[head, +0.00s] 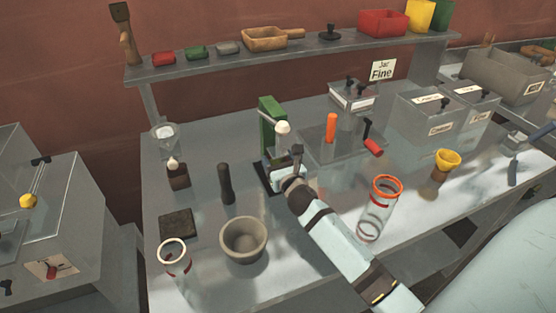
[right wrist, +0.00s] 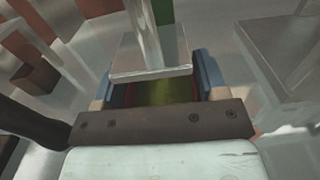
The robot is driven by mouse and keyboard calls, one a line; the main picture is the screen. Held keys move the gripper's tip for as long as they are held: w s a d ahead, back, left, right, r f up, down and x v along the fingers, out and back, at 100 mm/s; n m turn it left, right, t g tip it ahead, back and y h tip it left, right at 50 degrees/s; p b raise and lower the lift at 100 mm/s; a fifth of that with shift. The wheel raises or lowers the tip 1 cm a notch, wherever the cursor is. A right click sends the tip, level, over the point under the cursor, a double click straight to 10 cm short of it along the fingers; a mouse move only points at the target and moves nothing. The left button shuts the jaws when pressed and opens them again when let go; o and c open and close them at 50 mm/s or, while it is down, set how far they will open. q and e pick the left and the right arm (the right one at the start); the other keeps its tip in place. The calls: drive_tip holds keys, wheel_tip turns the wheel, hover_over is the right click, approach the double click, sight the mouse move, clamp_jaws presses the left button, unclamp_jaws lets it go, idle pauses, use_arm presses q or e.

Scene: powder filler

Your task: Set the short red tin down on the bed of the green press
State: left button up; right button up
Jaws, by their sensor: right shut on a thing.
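The green press (head: 268,122) stands at the middle of the bench in the head view, with a white-knobbed lever. My right gripper (head: 284,172) is at the foot of the press, over its dark bed (head: 262,178). In the right wrist view my right gripper (right wrist: 157,82) is shut on the short red tin (right wrist: 155,92), which shows olive inside with dark red at its edges. The press's square metal plate (right wrist: 150,60) hangs above and partly hides the tin. I cannot tell whether the tin touches the bed. My left gripper is not in view.
A dark pestle (head: 226,185) and a grey mortar (head: 243,240) stand left of my right arm. A clear orange-rimmed jar (head: 379,210) stands right of it. A clear box with an orange handle (head: 331,128) is right of the press. A shelf (head: 290,52) runs behind.

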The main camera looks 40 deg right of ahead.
drive_tip(key=shift+f, duration=0.1)
idle(0.5)
drive_tip(key=o, duration=1.2)
drive_tip(key=shift+c, duration=0.2)
